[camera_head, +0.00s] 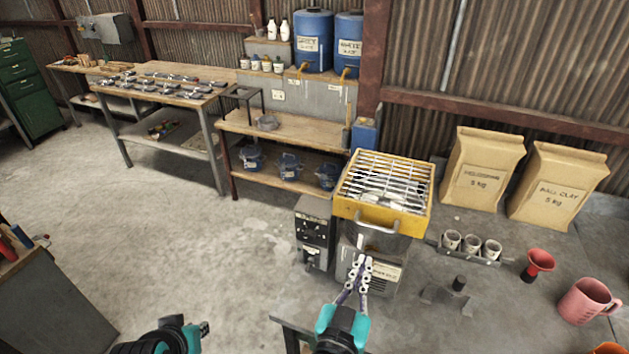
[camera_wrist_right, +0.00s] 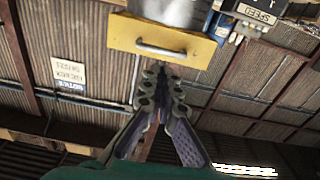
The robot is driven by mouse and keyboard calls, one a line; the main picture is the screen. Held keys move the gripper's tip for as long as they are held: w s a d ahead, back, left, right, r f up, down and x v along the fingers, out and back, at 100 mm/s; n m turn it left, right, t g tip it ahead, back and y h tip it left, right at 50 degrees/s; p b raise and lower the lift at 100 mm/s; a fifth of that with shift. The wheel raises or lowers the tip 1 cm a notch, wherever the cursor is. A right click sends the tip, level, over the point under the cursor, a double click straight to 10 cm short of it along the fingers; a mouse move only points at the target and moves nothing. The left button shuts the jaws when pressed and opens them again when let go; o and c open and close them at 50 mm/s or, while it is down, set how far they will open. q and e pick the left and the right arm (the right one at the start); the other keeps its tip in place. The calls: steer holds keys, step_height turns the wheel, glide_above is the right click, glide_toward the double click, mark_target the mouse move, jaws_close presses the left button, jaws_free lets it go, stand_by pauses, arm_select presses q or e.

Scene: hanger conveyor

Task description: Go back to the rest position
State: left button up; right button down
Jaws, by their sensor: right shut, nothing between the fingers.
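My right gripper (camera_head: 361,262) reaches up from the bottom centre in the head view, its white-and-purple fingers shut and empty. Its tips are in front of the grey machine with the yellow slatted box (camera_head: 348,207) on top, below the box's handle (camera_head: 374,225). In the right wrist view the closed fingertips (camera_wrist_right: 160,70) show just below the yellow box (camera_wrist_right: 125,35); whether they touch it I cannot tell. My left gripper (camera_head: 198,333) shows only in part at the bottom edge, teal and black, and its jaws are unclear.
A dark control box (camera_head: 314,232) stands left of the machine. On the right are a cup rack (camera_head: 470,256), a red funnel (camera_head: 539,262), a pink mug (camera_head: 584,300) and two paper bags (camera_head: 484,170). A workbench (camera_head: 184,93) is at the back left. The floor left of centre is clear.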

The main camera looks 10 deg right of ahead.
steer(key=d+f+n+g+y+b, duration=0.1)
steer(key=d+f+n+g, duration=0.15)
steer(key=f, duration=0.35)
steer(key=d+f+n+g+y+b, duration=0.1)
steer(key=d+f+g+y+b, duration=0.1)
steer(key=f+g, duration=0.35)
steer(key=a+f+y, duration=0.1)
steer(key=y, duration=0.1)
steer(key=s+a+f+n+y+b, duration=0.1)
steer(key=y, duration=0.1)
steer(key=a+f+n+y+b, duration=0.1)
steer(key=y, duration=0.1)
steer(key=shift+s+a+f+n, duration=0.1)
steer(key=shift+s+f+n, duration=0.15)
steer(key=shift+s+f, duration=0.15)
